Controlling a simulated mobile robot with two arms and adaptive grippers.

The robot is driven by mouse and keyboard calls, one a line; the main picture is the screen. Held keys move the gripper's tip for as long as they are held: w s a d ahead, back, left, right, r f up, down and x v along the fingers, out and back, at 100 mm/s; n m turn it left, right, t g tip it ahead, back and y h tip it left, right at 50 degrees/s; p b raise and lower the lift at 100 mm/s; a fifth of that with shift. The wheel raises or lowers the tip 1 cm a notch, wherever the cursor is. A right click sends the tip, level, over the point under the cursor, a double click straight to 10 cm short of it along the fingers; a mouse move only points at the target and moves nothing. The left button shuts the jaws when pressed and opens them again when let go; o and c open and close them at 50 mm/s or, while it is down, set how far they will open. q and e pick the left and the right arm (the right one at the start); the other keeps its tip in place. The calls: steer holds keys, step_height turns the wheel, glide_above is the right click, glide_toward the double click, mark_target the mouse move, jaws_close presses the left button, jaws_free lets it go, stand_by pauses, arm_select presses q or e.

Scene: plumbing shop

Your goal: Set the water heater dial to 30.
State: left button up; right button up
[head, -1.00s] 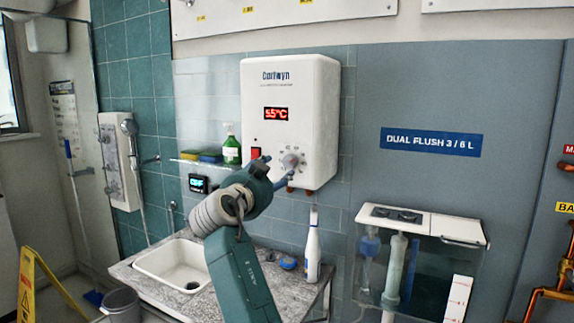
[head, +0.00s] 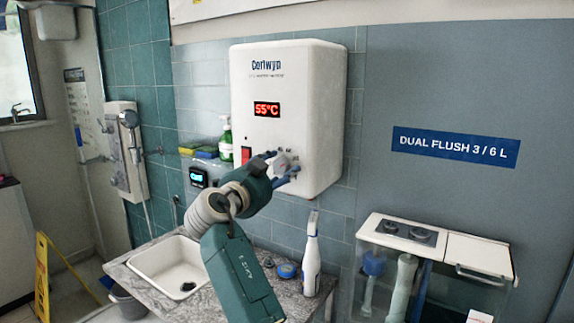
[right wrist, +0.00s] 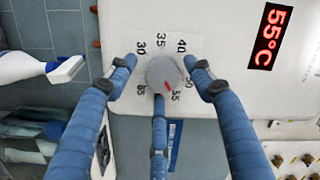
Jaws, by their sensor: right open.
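The white water heater (head: 287,85) hangs on the wall, and its red display (head: 266,109) reads 55°C. Its grey round dial (right wrist: 162,72) shows in the right wrist view, with numbers printed around it and its red mark pointing at 55. The 30 (right wrist: 138,47) is at the dial's upper left in that view. My right gripper (head: 284,166) is open at the dial. Its blue fingers stand on either side of the dial and one below it in the right wrist view; I cannot tell whether they touch it. The left gripper is not in view.
Below the heater is a stone counter (head: 214,285) with a white sink (head: 168,262) and a white spray bottle (head: 311,255). A green soap bottle (head: 226,142) and sponges (head: 200,152) stand on a shelf at left. A cistern (head: 433,247) stands at right.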

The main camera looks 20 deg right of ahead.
steer(key=shift+a+r, duration=0.1)
steer(key=shift+a, duration=0.15)
steer(key=shift+s, duration=0.1)
steer(key=shift+c, duration=0.8)
steer(key=c, duration=1)
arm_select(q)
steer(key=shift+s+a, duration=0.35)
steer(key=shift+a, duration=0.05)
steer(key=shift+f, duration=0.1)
